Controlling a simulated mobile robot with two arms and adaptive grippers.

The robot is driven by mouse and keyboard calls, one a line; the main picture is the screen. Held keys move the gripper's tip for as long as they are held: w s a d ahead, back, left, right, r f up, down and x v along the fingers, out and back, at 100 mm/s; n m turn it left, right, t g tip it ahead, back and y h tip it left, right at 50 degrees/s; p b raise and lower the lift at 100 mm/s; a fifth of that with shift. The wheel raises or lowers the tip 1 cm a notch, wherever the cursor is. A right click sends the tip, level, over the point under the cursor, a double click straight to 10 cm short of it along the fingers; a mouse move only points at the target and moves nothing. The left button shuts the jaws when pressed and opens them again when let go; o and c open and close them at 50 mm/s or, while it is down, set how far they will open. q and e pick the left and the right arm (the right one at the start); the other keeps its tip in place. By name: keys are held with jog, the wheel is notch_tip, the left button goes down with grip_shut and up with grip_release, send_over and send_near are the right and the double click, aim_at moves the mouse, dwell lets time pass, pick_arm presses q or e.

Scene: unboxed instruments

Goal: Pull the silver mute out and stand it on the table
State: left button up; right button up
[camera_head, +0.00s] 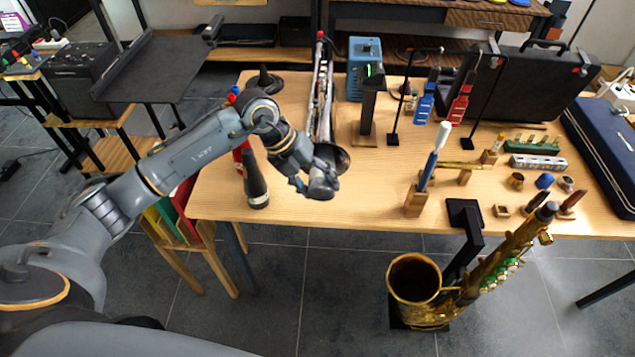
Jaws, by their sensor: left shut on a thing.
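A trumpet-like instrument (323,95) lies or leans at the middle left of the table, its dark bell (338,157) facing the front edge. The silver mute (322,183) is a small grey piece at the mouth of the bell, partly covered by my fingers. My left gripper (318,188) reaches in from the left and is shut on the mute. I cannot tell how deep the mute sits in the bell. The table (375,195) is light wood. My right gripper is not in view.
A black stand (368,105) and a blue box (364,65) are behind. A wooden holder (416,200) stands right. Bare table lies between the bell and that holder. A brass saxophone (415,290) stands in front.

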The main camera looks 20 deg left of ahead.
pick_arm(q)
jog(key=shift+s+d+p, duration=0.2)
jog(key=shift+s+p, duration=0.05)
jog(key=shift+s, duration=0.45)
jog(key=shift+s+d+p, duration=0.2)
jog(key=shift+s+p, duration=0.05)
jog(key=shift+s, duration=0.45)
jog(key=shift+s+d+p, duration=0.25)
jog(key=shift+s+d, duration=0.35)
jog(key=shift+s, duration=1.5)
jog(key=shift+s+d+p, duration=0.3)
jog(key=shift+s+d, duration=0.3)
jog(key=shift+s, duration=1.5)
jog(key=shift+s+d+p, duration=0.25)
jog(key=shift+s+d, duration=0.35)
jog(key=shift+s, duration=1.5)
